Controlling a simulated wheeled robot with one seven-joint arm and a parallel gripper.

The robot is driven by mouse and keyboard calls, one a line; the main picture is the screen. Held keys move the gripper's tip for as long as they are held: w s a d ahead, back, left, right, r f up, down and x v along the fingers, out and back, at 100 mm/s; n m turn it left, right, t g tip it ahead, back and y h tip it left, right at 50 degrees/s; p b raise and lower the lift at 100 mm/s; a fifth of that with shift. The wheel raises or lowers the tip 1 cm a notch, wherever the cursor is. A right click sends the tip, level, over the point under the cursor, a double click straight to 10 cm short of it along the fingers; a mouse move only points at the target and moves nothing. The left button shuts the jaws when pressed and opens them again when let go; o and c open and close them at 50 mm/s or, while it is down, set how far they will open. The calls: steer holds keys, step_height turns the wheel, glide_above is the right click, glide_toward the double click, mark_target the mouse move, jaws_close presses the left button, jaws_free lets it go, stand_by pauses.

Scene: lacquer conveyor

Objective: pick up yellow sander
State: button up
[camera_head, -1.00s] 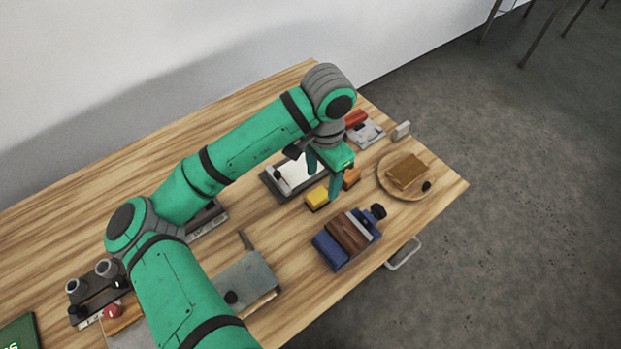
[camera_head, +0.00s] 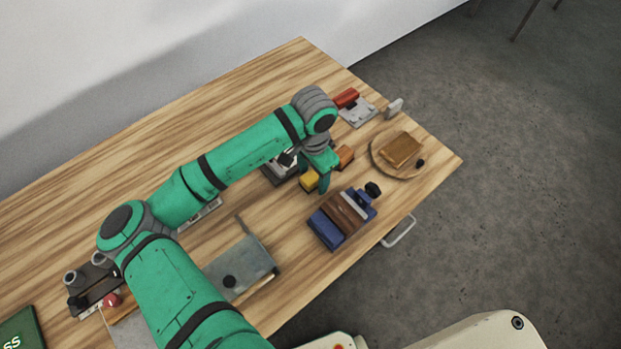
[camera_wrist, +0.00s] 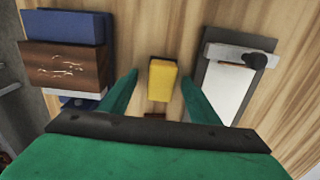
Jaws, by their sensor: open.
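The yellow sander (camera_wrist: 162,80) is a small yellow block on the wooden table. In the wrist view it lies between the two green fingers of my gripper (camera_wrist: 160,95), with clear gaps on both sides. In the head view the yellow sander (camera_head: 309,180) shows beside my gripper (camera_head: 314,178), partly hidden by a finger. My gripper points down over it, open and holding nothing. I cannot tell the exact height of the fingertips above the table.
A blue and brown block (camera_head: 340,218) stands to one side, and a clipboard-like plate (camera_wrist: 232,75) to the other. A round wooden plate (camera_head: 381,163) with a brown block stands to the right.

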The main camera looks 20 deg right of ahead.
mark_target(314, 178)
steer(key=shift+f, duration=0.2)
steer(key=shift+a, duration=0.15)
steer(key=c, duration=1.2)
steer(key=shift+r, duration=0.1)
steer(key=shift+r, duration=0.2)
steer(key=r, duration=0.3)
steer(key=shift+s+d+r, duration=0.25)
steer(key=shift+s, duration=0.1)
steer(key=s+d+r, duration=0.2)
steer(key=s+r, duration=0.2)
steer(key=s, duration=0.2)
steer(key=s+d+r, duration=0.2)
steer(key=s+r, duration=0.3)
steer(key=s, duration=0.1)
steer(key=shift+s+d, duration=0.25)
steer(key=shift+s, duration=0.05)
